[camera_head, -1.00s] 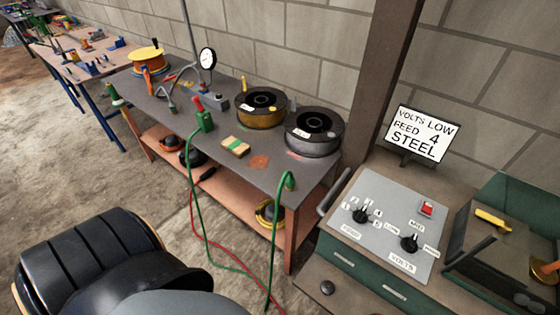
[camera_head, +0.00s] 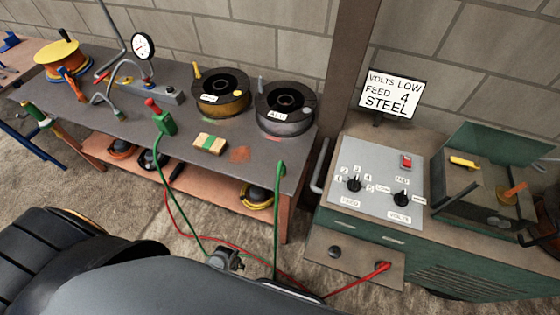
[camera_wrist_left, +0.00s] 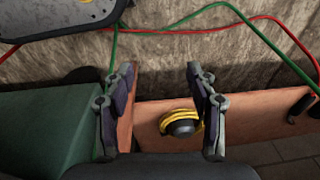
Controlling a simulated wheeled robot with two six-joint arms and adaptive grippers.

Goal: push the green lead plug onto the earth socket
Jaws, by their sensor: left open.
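The green lead (camera_head: 277,222) hangs over the bench's front edge, its green plug end (camera_head: 281,169) at the bench top. The lead loops to the floor and back to a green clamp (camera_head: 164,124) on the bench. It also shows in the left wrist view (camera_wrist_left: 114,42), passing behind one finger. The dark socket (camera_head: 334,252), which I take for the earth socket, is on the welder's lower panel and looks empty. My left gripper (camera_head: 228,259) is open and empty in the left wrist view (camera_wrist_left: 160,76), left of the hanging lead in the head view. My right gripper is out of view.
A red lead's plug (camera_head: 381,267) sits on the same panel. The bench (camera_head: 215,165) holds two wire spools (camera_head: 222,92) (camera_head: 286,106) and a sponge-like block (camera_head: 209,143). A yellow coil (camera_wrist_left: 185,124) lies on the lower shelf. My own arm covers the lower foreground.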

